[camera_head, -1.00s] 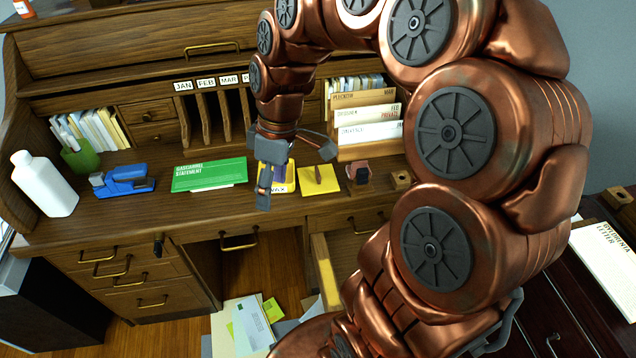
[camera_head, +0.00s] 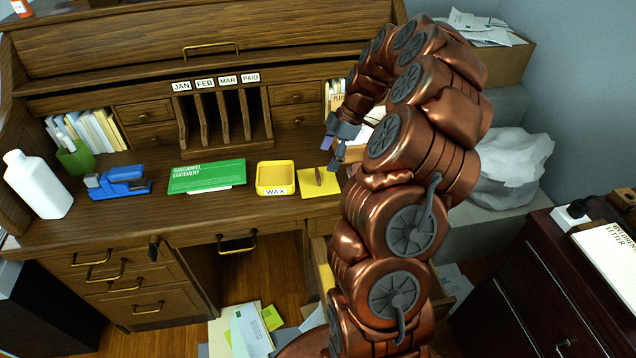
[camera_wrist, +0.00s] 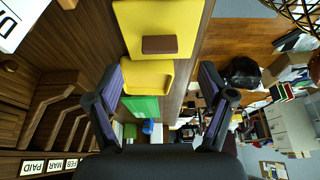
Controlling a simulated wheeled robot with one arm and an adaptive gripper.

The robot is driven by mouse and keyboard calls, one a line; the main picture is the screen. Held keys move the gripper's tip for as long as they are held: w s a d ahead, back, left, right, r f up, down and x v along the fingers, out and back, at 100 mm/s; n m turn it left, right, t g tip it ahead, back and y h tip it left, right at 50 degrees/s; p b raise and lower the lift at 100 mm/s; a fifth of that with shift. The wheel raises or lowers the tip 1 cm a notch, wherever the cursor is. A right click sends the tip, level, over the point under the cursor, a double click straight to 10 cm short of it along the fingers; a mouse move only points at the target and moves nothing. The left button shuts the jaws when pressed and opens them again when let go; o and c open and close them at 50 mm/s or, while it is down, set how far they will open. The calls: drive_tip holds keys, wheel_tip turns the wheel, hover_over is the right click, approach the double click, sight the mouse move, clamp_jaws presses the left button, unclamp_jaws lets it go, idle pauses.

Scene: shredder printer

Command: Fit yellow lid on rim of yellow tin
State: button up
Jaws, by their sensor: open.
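The yellow tin (camera_head: 275,173), a square open tray marked WAX, sits flat on the desk. The yellow lid (camera_head: 309,187) is a flat square plate with a brown handle on top, and it lies on the desk just right of the tin, apart from it. My gripper (camera_head: 333,154) is raised above the desk at the lid's right side. In the wrist view, my gripper (camera_wrist: 160,75) is open with nothing between its fingers. There the lid (camera_wrist: 160,15) is at the top and the tin (camera_wrist: 165,78) shows beyond it.
Left of the tin lie a green booklet (camera_head: 207,174) and a blue stapler (camera_head: 120,185), with a white bottle (camera_head: 40,185) at the far left. A wooden slot rack (camera_head: 224,120) stands behind. My arm hides the desk's right part. The desk's front strip is clear.

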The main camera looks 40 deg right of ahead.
sight(318, 173)
drive_tip(key=shift+a+p+x, duration=0.2)
drive_tip(key=shift+p+x, duration=0.85)
drive_tip(key=shift+x, duration=2.55)
drive_tip(key=shift+w+r, duration=0.1)
drive_tip(key=shift+r, duration=0.05)
drive_tip(key=c, duration=1.2)
drive_tip(key=shift+c, duration=0.2)
drive_tip(key=shift+w+r+b, duration=0.1)
drive_tip(key=shift+r+b, duration=0.25)
drive_tip(key=shift+r, duration=0.4)
drive_tip(key=shift+r+b, duration=0.35)
drive_tip(key=shift+r, duration=0.65)
drive_tip(key=s+a+r+b, duration=0.1)
drive_tip(key=s+a+b, duration=0.2)
drive_tip(key=s+a, duration=0.7)
drive_tip(key=shift+s+a+r, duration=0.2)
drive_tip(key=shift+s+r, duration=0.05)
drive_tip(key=shift+s, duration=0.9)
